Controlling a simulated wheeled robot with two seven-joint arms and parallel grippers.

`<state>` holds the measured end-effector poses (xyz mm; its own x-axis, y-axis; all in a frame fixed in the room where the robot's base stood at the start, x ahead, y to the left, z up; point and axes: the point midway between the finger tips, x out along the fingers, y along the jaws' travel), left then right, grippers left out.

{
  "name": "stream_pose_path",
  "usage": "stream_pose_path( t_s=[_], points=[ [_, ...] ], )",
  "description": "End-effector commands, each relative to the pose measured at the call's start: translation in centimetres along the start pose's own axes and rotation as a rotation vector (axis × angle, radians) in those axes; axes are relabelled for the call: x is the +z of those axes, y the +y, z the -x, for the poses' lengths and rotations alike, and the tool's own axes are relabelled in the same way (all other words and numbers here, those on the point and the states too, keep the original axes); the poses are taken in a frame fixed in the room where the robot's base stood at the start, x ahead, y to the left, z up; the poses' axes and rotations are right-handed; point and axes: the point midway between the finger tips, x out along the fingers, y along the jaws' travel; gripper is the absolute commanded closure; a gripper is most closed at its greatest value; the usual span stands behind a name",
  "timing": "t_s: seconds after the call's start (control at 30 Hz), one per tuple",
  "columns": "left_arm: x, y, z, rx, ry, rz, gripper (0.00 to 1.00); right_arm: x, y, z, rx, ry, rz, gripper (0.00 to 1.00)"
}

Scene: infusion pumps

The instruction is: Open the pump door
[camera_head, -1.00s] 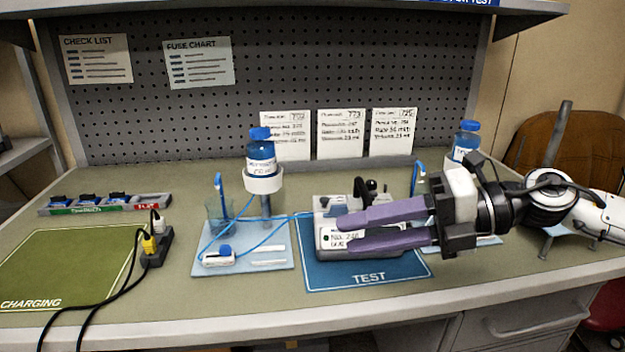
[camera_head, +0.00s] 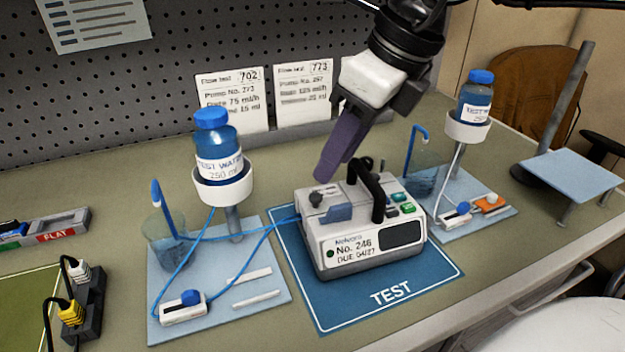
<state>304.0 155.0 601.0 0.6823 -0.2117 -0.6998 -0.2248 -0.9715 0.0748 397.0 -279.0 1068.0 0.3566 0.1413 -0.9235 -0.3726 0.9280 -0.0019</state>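The pump (camera_head: 345,258) is a white and grey box with a label reading "No. 246". It stands upright on the blue TEST mat (camera_head: 430,279). My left gripper is out of view.
A blue-capped bottle on a stand (camera_head: 219,160) rises left of the pump, with blue tubing running towards the pump. A second bottle stand (camera_head: 468,124) is at the right. A black power strip (camera_head: 82,312) is at front left. Bare bench lies in front of the mat.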

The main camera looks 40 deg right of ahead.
Motion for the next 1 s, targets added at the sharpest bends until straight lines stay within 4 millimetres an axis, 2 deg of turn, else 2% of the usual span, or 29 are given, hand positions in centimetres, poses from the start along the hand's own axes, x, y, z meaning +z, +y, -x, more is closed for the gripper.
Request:
stream_pose_path(
  t_s=[0.03,0.2,0.4,0.57,0.8,1.0],
  points=[
    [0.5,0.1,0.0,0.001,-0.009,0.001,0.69,-0.2,0.0,-1.2,0.001,0.007,0.0,0.65],
    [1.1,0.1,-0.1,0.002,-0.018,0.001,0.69,-0.2,0.1,-4.4,0.003,0.007,0.001,0.65],
    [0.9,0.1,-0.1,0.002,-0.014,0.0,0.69,-0.1,0.0,-6.9,0.002,0.003,0.0,0.65],
    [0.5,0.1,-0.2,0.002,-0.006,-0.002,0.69,0.0,0.0,-7.6,0.002,0.0,0.0,0.65],
    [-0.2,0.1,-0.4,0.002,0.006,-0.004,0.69,0.0,0.0,-7.7,0.002,0.0,0.0,0.65],
    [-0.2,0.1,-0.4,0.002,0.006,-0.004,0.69,0.0,0.0,-7.6,0.002,0.0,0.0,0.98]
  ],
)
